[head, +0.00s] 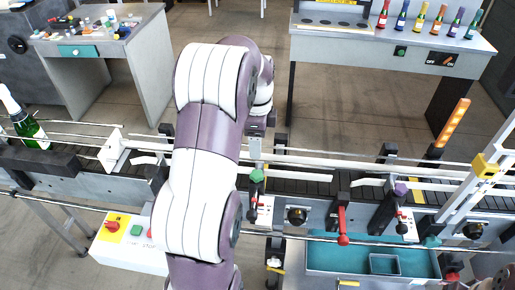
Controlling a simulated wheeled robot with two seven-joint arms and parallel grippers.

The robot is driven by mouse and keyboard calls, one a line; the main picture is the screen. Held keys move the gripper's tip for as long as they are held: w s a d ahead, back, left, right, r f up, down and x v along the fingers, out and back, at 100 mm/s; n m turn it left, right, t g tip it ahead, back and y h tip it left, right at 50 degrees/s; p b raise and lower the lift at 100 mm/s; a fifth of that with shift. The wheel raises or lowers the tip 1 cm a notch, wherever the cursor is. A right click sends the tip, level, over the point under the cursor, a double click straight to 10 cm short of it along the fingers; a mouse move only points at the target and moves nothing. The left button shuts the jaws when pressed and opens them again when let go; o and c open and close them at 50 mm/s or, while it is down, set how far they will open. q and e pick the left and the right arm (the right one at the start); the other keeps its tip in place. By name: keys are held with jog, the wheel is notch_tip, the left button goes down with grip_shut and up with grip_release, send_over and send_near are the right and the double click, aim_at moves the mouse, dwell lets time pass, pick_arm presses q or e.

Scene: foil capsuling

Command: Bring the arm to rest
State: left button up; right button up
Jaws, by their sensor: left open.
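My left arm, white and purple, rises through the middle of the head view and bends at the top. Its left gripper (256,158) points down over the conveyor line (310,184), just right of the arm's forearm. The gripper is small in the view and partly hidden behind my own arm; its jaws are open and I see nothing held in them. My right gripper is not in view.
A green bottle (27,125) with a white top stands at the conveyor's left end. Guide rails, a red lever (342,225) and a teal tray (325,257) lie near. Behind stand a bench with several small bottles (420,18) and a cluttered desk (140,45).

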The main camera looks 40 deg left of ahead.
pick_arm(q)
jog(key=shift+r, duration=0.15)
dwell(0.4)
jog(key=s+d+f+n+b, duration=0.4)
jog(key=s+d+f+n, duration=0.2)
jog(key=d, duration=0.2)
jog(key=s+d+f+n+t+b, duration=0.1)
jog(key=s+d+f+n+b, duration=0.3)
jog(key=d, duration=0.5)
jog(key=s+f+n, duration=0.1)
jog(key=s+n, duration=0.1)
jog(key=s, duration=0.1)
jog(key=shift+s+d+f, duration=0.15)
jog(key=shift+d+f, duration=0.05)
jog(key=shift+f, duration=0.15)
jog(key=shift+s+d, duration=0.15)
